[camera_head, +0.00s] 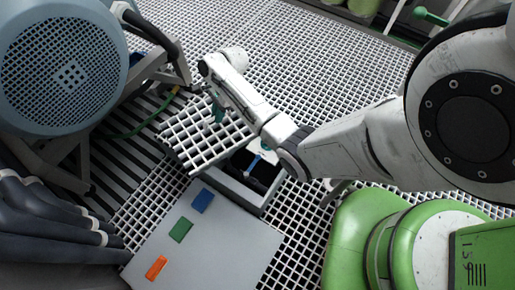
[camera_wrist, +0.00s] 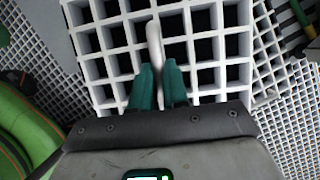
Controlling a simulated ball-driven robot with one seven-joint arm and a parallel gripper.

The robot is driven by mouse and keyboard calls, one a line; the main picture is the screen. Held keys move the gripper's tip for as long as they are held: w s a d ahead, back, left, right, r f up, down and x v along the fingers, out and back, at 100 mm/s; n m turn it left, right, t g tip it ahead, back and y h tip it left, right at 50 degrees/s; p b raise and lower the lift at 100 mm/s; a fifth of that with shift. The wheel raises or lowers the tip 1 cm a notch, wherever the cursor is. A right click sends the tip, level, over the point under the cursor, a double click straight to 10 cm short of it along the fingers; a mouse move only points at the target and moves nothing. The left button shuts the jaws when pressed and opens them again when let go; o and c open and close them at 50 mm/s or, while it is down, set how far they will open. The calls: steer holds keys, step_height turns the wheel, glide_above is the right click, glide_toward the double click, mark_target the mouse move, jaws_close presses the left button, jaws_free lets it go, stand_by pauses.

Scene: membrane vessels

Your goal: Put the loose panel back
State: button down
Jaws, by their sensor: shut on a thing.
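The loose panel (camera_head: 195,145) is a white square grating. In the head view it is over the upper left of an opening and looks tilted. My gripper (camera_head: 218,110) is at the panel, partly hidden by my arm. In the wrist view the teal fingers of my gripper (camera_wrist: 157,70) are shut on a white upright bar of the panel (camera_wrist: 118,48). The opening (camera_head: 262,172) is dark, with a grey rim and a small blue part inside. The panel and my arm hide part of it.
A grey plate (camera_head: 205,245) with blue, green and orange blocks lies in front of the opening. A large blue-grey round housing (camera_head: 65,70) stands on the left, above dark hoses (camera_head: 50,215). Green machinery (camera_head: 360,240) is at lower right. White grating floor (camera_head: 310,60) is clear behind.

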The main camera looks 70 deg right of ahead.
steer(key=s+d+f+m, duration=0.1)
steer(key=s+f, duration=0.1)
steer(key=s, duration=0.2)
steer(key=s+d+f+m+h, duration=0.1)
steer(key=s+f+m, duration=0.1)
steer(key=s, duration=0.2)
steer(key=s+d+f+m+t+p, duration=0.1)
steer(key=s+d+f, duration=0.1)
steer(key=s, duration=0.3)
steer(key=shift+m, duration=0.3)
steer(key=shift+s+f, duration=0.2)
steer(key=shift+f, duration=0.15)
step_height(320, 180, down, 10)
steer(key=b, duration=0.5)
steer(key=shift+r, duration=0.15)
steer(key=shift+d+f, duration=0.1)
steer(key=shift+f, duration=0.3)
steer(key=c, duration=1.1)
jaws_free()
steer(key=shift+s, duration=0.1)
steer(key=shift+r, duration=0.1)
